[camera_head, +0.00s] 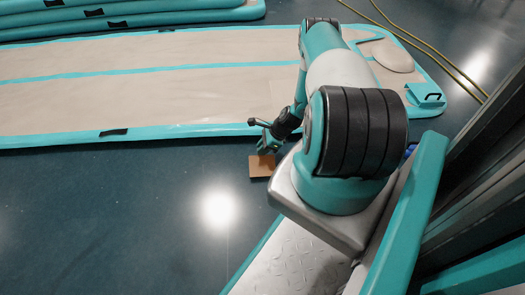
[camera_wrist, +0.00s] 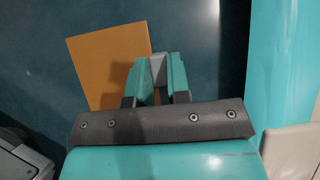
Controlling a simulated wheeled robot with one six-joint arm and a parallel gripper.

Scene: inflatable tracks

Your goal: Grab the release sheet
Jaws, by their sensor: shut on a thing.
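The release sheet (camera_head: 261,167) is a flat orange-brown square. In the head view it shows just below my gripper (camera_head: 266,150), over the dark floor beside the near edge of the inflatable track. In the wrist view the sheet (camera_wrist: 100,58) extends up and left from the fingers, slightly tilted. My gripper (camera_wrist: 158,85) is shut on the sheet near its right edge. The fingers hide the gripped part. I cannot tell how far the sheet is above the floor.
A long beige and teal inflatable track (camera_head: 150,65) lies behind the gripper. More stacked inflatables (camera_head: 130,14) are at the top left. Yellow hoses (camera_head: 425,42) run along the floor at the upper right. The dark floor at the lower left (camera_head: 100,220) is clear.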

